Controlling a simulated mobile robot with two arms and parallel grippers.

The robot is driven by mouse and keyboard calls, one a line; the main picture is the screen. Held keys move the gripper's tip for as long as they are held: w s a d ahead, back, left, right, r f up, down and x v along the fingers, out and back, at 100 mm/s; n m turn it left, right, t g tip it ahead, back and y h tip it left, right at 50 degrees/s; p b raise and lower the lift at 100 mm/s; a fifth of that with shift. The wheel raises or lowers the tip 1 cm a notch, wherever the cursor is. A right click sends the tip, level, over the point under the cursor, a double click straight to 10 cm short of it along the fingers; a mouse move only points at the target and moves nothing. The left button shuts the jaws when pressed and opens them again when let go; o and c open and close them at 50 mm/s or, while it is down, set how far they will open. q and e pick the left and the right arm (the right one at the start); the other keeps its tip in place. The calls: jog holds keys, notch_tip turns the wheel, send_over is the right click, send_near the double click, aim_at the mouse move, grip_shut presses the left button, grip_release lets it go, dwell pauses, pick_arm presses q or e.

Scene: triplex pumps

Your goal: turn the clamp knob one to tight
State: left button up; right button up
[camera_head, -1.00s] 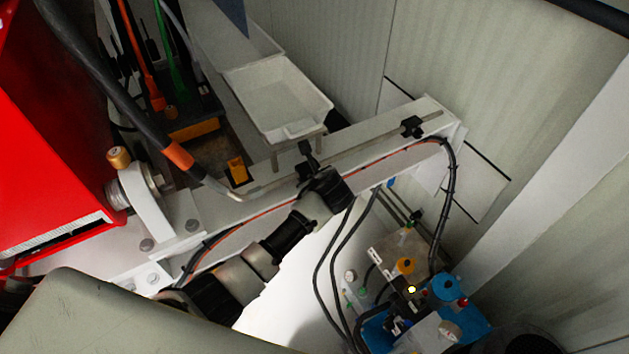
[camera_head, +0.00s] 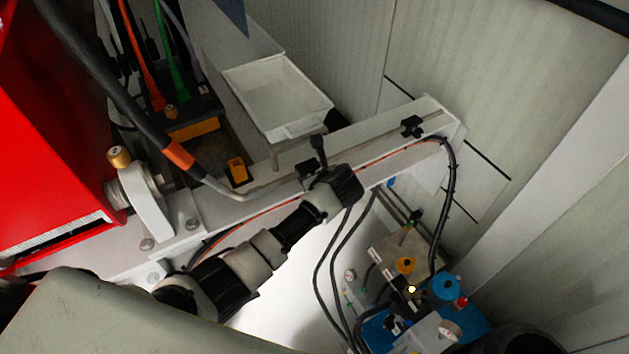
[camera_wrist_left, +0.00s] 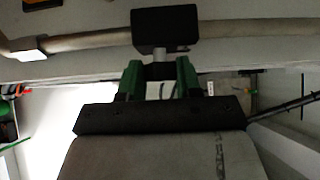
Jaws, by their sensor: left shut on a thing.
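My left gripper (camera_head: 333,186) reaches up from the lower left to a black clamp (camera_head: 308,170) on the light beam. In the left wrist view, the green fingers of my left gripper (camera_wrist_left: 159,72) are shut on a dark knob (camera_wrist_left: 160,71) between them. The knob sits on a short grey stem below the black clamp block (camera_wrist_left: 165,29). In the head view the knob and fingertips are hidden by the wrist. A second black clamp (camera_head: 411,126) sits farther right on the beam, apart from the gripper. My right gripper is not in view.
The light beam (camera_head: 225,210) runs from lower left to upper right, with a grey tube (camera_head: 225,190) along it. A white tray (camera_head: 280,98) stands behind it. A red housing (camera_head: 40,130) is at left. Blue equipment with hoses (camera_head: 445,287) is at lower right.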

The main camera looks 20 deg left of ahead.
pick_arm(q)
jog(key=shift+w+d+m+g+y, duration=0.1)
jog(key=shift+d+m+g+y, duration=0.05)
jog(key=shift+m+g+y, duration=0.8)
jog(key=shift+w+d+m+g+y, duration=0.1)
jog(key=shift+m+g+y, duration=0.55)
jog(key=shift+g+y, duration=0.45)
jog(key=shift+y, duration=0.35)
jog(key=o, duration=0.9)
